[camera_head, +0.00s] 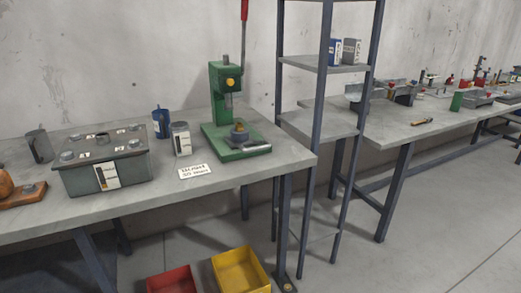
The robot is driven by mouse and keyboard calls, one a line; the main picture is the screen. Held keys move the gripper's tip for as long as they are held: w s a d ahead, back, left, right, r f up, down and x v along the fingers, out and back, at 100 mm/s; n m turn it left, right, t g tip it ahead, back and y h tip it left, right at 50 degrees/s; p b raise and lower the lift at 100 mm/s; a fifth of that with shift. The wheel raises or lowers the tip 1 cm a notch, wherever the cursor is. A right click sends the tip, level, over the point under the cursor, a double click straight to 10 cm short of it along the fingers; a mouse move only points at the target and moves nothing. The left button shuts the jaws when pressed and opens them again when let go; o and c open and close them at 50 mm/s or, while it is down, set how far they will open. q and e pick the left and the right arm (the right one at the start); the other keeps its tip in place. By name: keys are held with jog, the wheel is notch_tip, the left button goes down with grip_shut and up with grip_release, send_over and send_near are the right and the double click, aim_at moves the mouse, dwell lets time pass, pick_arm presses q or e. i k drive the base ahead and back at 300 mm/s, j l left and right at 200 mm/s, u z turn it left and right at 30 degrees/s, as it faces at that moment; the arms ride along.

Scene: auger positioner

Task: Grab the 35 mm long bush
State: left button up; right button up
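A grey-green box (104,163) stands on the left workbench, with several small round metal parts on its top and a label on its front. One round part (102,139) sits near the middle of the top. The small labels there are too small to read, so I cannot tell which part, if any, is the 35 mm long bush. A green press (222,110) with a red-tipped lever stands to the right, with a dark round part (239,134) on its base. Neither of my grippers is in view.
A blue container (160,123), a grey labelled can (181,139) and a white card (195,171) lie between box and press. A grey mug (39,146) stands left. A shelf rack (325,62) adjoins the bench. Red (171,281) and yellow (240,272) bins are below.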

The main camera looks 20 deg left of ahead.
aim_at(239, 125)
jog(key=i+u, duration=0.1)
jog(key=u, duration=0.25)
jog(key=l+u, duration=0.1)
jog(key=u, duration=0.25)
jog(key=i+l+u, duration=0.1)
jog(key=u, duration=0.25)
jog(key=i+l+u, duration=0.25)
jog(key=l+u, duration=0.2)
jog(key=l, duration=0.25)
jog(key=i+l+u, duration=0.1)
jog(key=l, duration=0.3)
jog(key=l+u, duration=0.1)
jog(key=l, duration=0.3)
jog(key=i, duration=0.05)
